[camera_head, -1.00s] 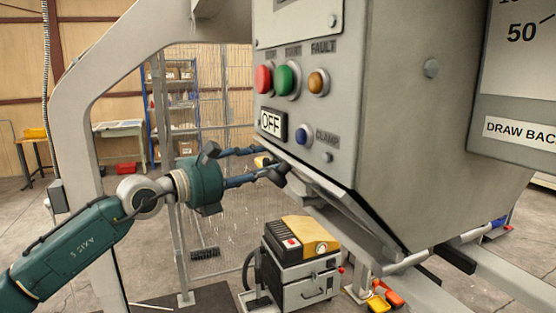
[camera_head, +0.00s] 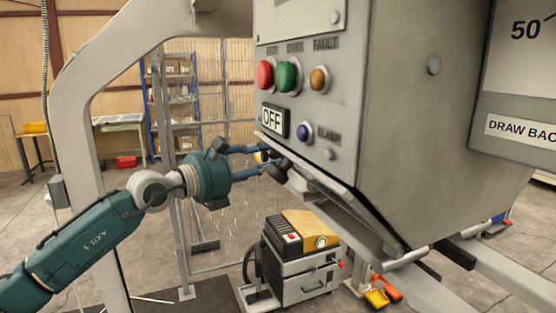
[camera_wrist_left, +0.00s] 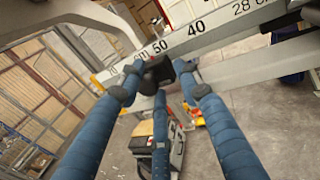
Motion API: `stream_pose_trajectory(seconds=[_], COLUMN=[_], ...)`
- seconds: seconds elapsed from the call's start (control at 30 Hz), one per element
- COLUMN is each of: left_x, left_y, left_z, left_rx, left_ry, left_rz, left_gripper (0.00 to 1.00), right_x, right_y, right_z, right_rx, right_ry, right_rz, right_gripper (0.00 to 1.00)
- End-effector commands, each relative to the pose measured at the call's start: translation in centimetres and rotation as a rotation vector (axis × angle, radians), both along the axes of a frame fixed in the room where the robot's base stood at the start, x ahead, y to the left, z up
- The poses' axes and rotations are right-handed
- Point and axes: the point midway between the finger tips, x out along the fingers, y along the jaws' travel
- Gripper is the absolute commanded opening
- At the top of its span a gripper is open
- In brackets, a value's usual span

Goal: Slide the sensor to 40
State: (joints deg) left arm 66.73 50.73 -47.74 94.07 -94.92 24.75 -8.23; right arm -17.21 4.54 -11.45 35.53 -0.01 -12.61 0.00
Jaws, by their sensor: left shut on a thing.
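A black sensor knob (camera_wrist_left: 158,70) sits at the lower edge of a white scale bar (camera_wrist_left: 225,25) in the left wrist view, nearest the printed 50. The 40 lies further right along the bar; I cannot read an exact position. My left gripper (camera_wrist_left: 160,82) has its blue fingers shut around the knob. In the head view my left gripper (camera_head: 268,160) reaches under the grey control box, where a dark knob (camera_head: 278,170) shows at its fingertips. My right gripper is not in view.
The grey control box (camera_head: 440,130) has several buttons and an OFF display (camera_head: 273,121) above my left gripper. A yellow-topped machine (camera_head: 305,240) stands on the floor below. A grey frame post (camera_head: 80,110) rises at the left, with wire mesh behind.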

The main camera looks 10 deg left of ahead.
Motion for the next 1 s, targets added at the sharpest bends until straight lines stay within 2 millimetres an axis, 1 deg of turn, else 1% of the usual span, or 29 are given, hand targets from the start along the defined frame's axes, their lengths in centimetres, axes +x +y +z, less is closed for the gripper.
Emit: stream_pose_trajectory(seconds=[0.03,0.37,0.77,1.0], left_x=[-0.3,-2.0,-4.0,-5.3], left_y=[-0.2,-1.3,-2.7,-3.7], left_z=[0.8,1.0,1.1,1.0], left_rx=[-0.005,-0.006,-0.009,-0.010], left_ry=[-0.014,-0.018,-0.022,-0.024], left_rz=[-0.001,-0.004,-0.006,-0.010], left_gripper=[0.11,0.11,0.11,0.11], right_x=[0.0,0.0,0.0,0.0], right_y=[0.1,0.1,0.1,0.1], right_z=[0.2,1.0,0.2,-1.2], right_rx=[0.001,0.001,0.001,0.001], right_ry=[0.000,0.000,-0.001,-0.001], right_rz=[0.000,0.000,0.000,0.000], right_gripper=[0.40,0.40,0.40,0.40])
